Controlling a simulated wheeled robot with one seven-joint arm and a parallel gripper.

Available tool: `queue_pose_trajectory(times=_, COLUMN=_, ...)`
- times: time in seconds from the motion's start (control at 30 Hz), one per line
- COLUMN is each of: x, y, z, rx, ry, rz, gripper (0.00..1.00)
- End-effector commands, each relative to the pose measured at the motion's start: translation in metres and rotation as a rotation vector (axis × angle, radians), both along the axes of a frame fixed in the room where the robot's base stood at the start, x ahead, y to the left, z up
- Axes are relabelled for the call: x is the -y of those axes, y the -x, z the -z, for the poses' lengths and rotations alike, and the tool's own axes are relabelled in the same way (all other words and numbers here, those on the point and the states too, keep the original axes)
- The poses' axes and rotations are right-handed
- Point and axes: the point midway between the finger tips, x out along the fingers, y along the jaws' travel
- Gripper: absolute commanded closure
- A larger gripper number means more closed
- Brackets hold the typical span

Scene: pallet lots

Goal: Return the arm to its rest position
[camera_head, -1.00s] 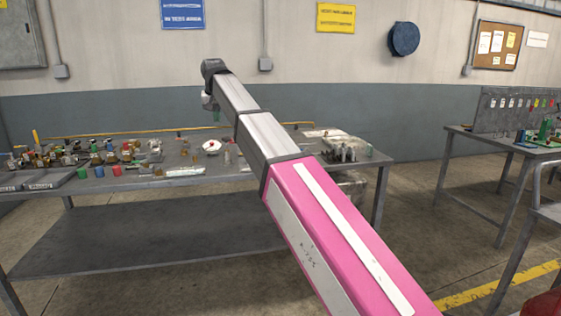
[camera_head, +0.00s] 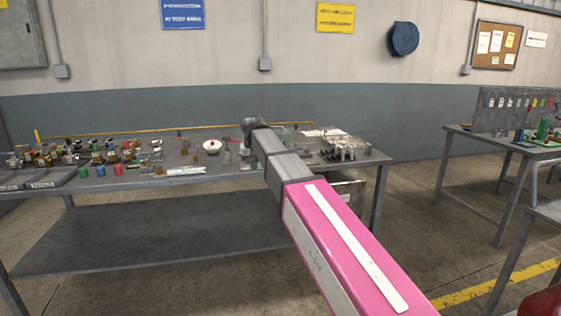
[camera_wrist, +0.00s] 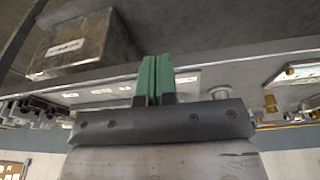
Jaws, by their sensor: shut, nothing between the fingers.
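My gripper shows in the wrist view (camera_wrist: 155,80). Its two green fingers are together, with nothing between them. In the head view my pink and grey arm reaches from the lower right toward the workbench (camera_head: 215,173), and its far end is in front of the bench's right part. The fingers cannot be made out in the head view. The wrist view looks upside down, with the bench edge and a box (camera_wrist: 85,45) under the bench behind the fingers.
Small bottles and coloured containers crowd the bench's left side, near grey trays (camera_head: 40,180). A white bowl (camera_head: 212,146) stands mid-bench, and a rack of dark parts (camera_head: 338,150) is at the right. A second table (camera_head: 490,145) stands at right. Open floor lies between them.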

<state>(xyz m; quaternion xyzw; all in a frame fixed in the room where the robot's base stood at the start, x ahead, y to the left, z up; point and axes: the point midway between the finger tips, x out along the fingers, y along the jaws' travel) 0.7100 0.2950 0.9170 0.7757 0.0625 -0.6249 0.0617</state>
Motion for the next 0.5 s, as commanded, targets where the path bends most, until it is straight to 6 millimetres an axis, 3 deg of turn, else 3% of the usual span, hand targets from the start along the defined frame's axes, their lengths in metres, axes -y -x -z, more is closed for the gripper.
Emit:
queue_pose_trajectory(times=0.03, x=0.021, y=0.009, z=0.026, rx=-0.012, ry=0.004, rz=0.011, gripper=1.0)
queue_pose_trajectory(times=0.2, x=0.076, y=0.028, z=0.096, rx=-0.047, ry=0.011, rz=0.036, gripper=1.0)
queue_pose_trajectory(times=0.5, x=0.166, y=0.083, z=0.203, rx=-0.105, ry=0.017, rz=0.084, gripper=1.0)
